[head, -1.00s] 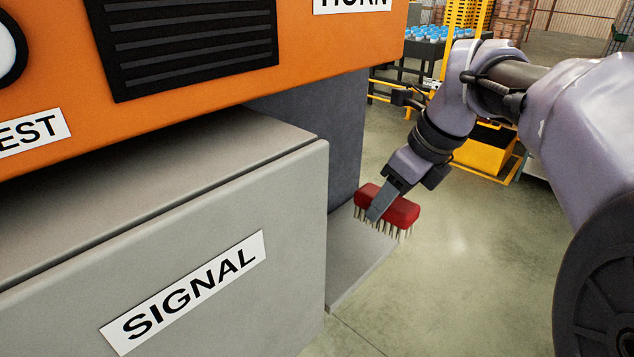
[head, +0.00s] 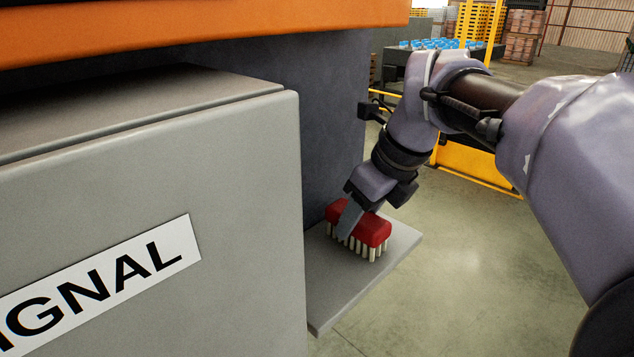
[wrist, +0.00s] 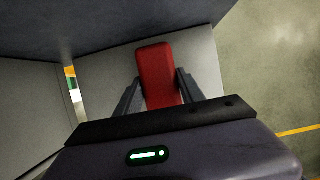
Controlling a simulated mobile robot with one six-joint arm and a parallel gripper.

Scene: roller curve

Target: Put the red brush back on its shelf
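The red brush (head: 371,230) has a red block back and pale bristles pointing down. It is at the grey shelf (head: 335,285), over its surface. The bristle tips look at or just above the shelf; I cannot tell if they touch. My gripper (head: 349,221) is at the brush, with one finger seen against its near side in the head view. In the wrist view the brush (wrist: 158,75) lies between the two fingers, one on each side, and my gripper looks shut on it. The far finger is hidden in the head view.
A grey box marked SIGNAL (head: 230,180) stands left of the shelf, close beside it. A dark wall panel (head: 335,100) rises behind the shelf. An orange housing (head: 200,25) overhangs above. Open floor (head: 480,270) lies to the right.

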